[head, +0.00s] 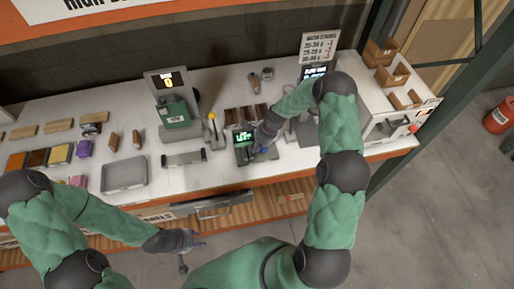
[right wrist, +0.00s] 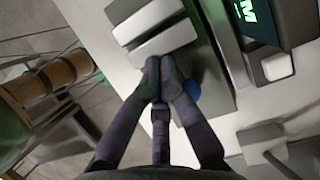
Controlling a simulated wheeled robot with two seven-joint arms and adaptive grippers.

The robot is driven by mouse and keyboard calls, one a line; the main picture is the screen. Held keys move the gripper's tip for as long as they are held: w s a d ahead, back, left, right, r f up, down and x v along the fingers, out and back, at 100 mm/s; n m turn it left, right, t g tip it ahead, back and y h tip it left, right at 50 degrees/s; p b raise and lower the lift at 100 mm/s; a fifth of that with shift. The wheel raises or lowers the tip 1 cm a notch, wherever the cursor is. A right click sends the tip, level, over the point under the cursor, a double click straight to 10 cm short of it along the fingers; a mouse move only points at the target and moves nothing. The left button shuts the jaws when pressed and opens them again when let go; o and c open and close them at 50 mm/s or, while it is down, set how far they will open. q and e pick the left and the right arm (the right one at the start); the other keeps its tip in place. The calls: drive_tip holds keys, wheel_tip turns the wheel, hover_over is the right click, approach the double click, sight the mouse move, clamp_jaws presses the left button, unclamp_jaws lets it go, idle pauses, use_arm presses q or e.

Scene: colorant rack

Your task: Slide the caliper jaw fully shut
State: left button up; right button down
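A dark device with a green-lit display (head: 242,137) stands on the white bench and looks like the caliper. In the right wrist view its display (right wrist: 248,12) is at the top, with two pale blocks (right wrist: 165,43) on a grey bar, a narrow gap between them. I cannot tell which block is the sliding jaw. My right gripper (right wrist: 160,72) has its fingertips together, right against the near side of the lower block; nothing shows between them. In the head view the right gripper (head: 258,150) is at the device's right side. My left gripper (head: 196,250) is open and empty, off the bench's front edge.
A scale-like machine with a green block (head: 173,112) stands left of the device. A grey tray (head: 124,175) and several small blocks lie further left. A blue part (right wrist: 192,90) is beside the right fingers. A white unit with wooden bins (head: 392,75) stands at right.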

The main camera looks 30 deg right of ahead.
sight(264, 149)
drive_tip(key=p+v, duration=0.5)
drive_tip(key=v, duration=0.4)
drive_tip(key=c, duration=1.8)
unclamp_jaws()
drive_tip(key=shift+d+r, duration=0.15)
drive_tip(key=shift+r, duration=0.15)
drive_tip(key=o, duration=0.9)
drive_tip(key=h+b, duration=0.1)
drive_tip(key=b, duration=0.4)
drive_tip(key=g+h+b, duration=0.1)
drive_tip(key=h+b, duration=0.1)
drive_tip(key=b, duration=0.2)
drive_tip(key=shift+w+a+f+b, duration=0.2)
drive_tip(key=shift+w+f+b, duration=0.05)
drive_tip(key=shift+f+b, duration=0.15)
drive_tip(key=shift+c, duration=0.2)
drive_tip(key=shift+h, duration=0.6)
drive_tip(key=f, duration=1)
drive_tip(key=shift+w+d, duration=0.15)
drive_tip(key=shift+d, duration=0.1)
clamp_jaws()
